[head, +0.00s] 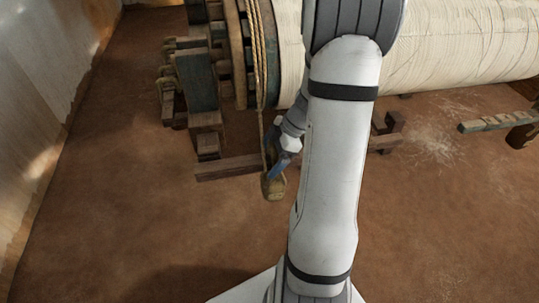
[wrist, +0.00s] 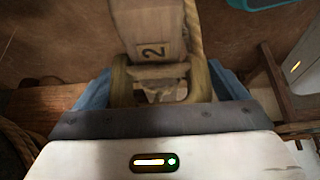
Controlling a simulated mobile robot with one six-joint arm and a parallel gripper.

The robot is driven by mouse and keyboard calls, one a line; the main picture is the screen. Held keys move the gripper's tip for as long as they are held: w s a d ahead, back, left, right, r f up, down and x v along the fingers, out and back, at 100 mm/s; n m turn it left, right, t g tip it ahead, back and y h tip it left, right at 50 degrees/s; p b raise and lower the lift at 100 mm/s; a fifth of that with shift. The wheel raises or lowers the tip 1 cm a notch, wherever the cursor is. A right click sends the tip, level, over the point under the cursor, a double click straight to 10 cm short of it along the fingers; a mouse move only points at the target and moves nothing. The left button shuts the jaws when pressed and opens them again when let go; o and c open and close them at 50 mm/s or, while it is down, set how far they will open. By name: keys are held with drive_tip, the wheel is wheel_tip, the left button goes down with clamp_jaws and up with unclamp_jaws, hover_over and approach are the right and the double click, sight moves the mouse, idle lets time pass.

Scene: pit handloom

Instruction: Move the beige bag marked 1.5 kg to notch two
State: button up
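A small beige-brown bag (head: 273,187) hangs low by the rope in the head view. Its weight mark cannot be read. My gripper (head: 281,164) is at the bag's top, its blue finger beside it. In the wrist view my gripper's blue fingers (wrist: 162,88) stand against both sides of a khaki loop (wrist: 118,84), which seems to belong to the bag; the fingertips are hidden. The notches themselves are not clear.
A rope (head: 259,60) runs down beside the loom's large cloth roll (head: 460,40). Wooden loom posts (head: 197,85) and a low beam (head: 228,168) stand left of my gripper. A pale wall (head: 45,90) is at far left. The front floor (head: 150,225) is clear.

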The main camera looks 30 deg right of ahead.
drive_tip(key=shift+o, duration=0.7)
drive_tip(key=shift+f, duration=0.15)
drive_tip(key=p+v, duration=0.2)
drive_tip(key=v, duration=0.6)
drive_tip(key=s+a+r+m+h+p, duration=0.2)
drive_tip(key=a+r+m+p, duration=0.3)
drive_tip(key=r, duration=0.5)
drive_tip(key=s+a+r+m+h+p, duration=0.2)
drive_tip(key=s+a+r+m+p, duration=0.3)
drive_tip(key=r+p, duration=0.4)
drive_tip(key=s+a+r+m+t+h+p, duration=0.1)
drive_tip(key=s+a+r+m+p, duration=0.3)
drive_tip(key=r, duration=0.8)
drive_tip(key=a+p, duration=0.2)
drive_tip(key=p, duration=0.1)
drive_tip(key=shift+a+r+m+h, duration=0.2)
drive_tip(key=shift+r+m+h, duration=0.2)
